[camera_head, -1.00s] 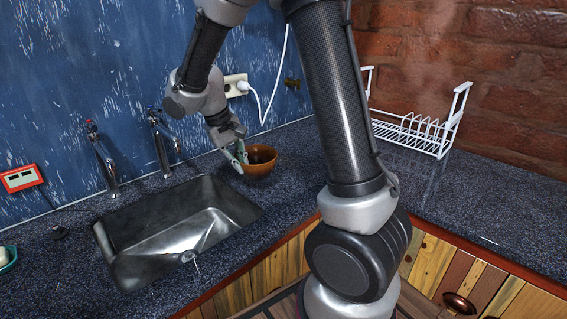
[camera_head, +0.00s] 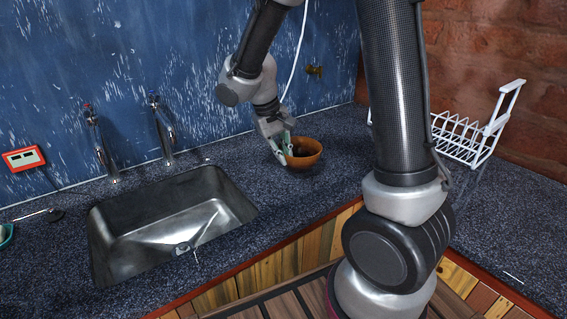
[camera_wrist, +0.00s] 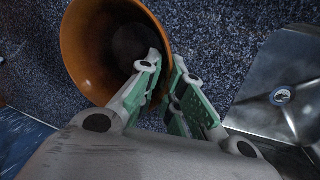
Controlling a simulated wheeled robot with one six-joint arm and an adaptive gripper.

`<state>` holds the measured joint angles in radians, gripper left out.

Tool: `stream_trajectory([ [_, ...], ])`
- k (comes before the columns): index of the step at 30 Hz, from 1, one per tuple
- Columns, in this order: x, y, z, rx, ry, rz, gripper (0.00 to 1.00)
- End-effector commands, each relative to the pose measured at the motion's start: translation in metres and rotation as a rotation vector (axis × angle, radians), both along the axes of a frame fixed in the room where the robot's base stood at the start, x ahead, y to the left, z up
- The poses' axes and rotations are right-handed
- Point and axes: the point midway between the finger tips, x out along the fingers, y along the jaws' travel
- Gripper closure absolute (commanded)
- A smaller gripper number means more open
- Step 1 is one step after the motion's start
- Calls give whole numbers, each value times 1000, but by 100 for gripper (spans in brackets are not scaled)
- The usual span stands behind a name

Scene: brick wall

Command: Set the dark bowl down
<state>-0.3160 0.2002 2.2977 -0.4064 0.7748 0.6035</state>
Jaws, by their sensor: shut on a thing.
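My gripper (camera_head: 285,150) is shut on the bowl's left rim, one finger inside and one outside. In the wrist view the bowl (camera_wrist: 85,60) fills the upper left, with a dark round patch at its bottom, and the green-padded fingers (camera_wrist: 165,80) straddle its wall. I cannot tell whether the bowl's base touches the counter or hangs just above it.
The speckled dark counter (camera_head: 335,150) is clear around the bowl. A metal sink (camera_head: 165,220) with two taps (camera_head: 160,125) lies to the left. A white dish rack (camera_head: 470,135) stands at the right, partly behind my arm. The blue wall (camera_head: 60,90) is behind.

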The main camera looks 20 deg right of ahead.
Motion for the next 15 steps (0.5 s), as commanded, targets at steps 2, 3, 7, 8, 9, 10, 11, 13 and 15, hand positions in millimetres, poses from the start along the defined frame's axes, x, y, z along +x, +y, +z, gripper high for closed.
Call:
stream_trajectory([
  [2,-2,0,-13,-1,5,0,100],
  [3,-2,-1,-19,-2,6,-1,100],
  [7,-1,0,-33,0,3,0,100],
  [8,-1,0,-35,0,2,-1,100],
  [9,-1,0,-35,0,1,0,100],
  [10,-1,0,-35,0,1,0,100],
  [11,0,0,-35,0,1,0,100],
  [13,0,0,-35,0,1,0,100],
  [15,0,0,-35,0,1,0,100],
])
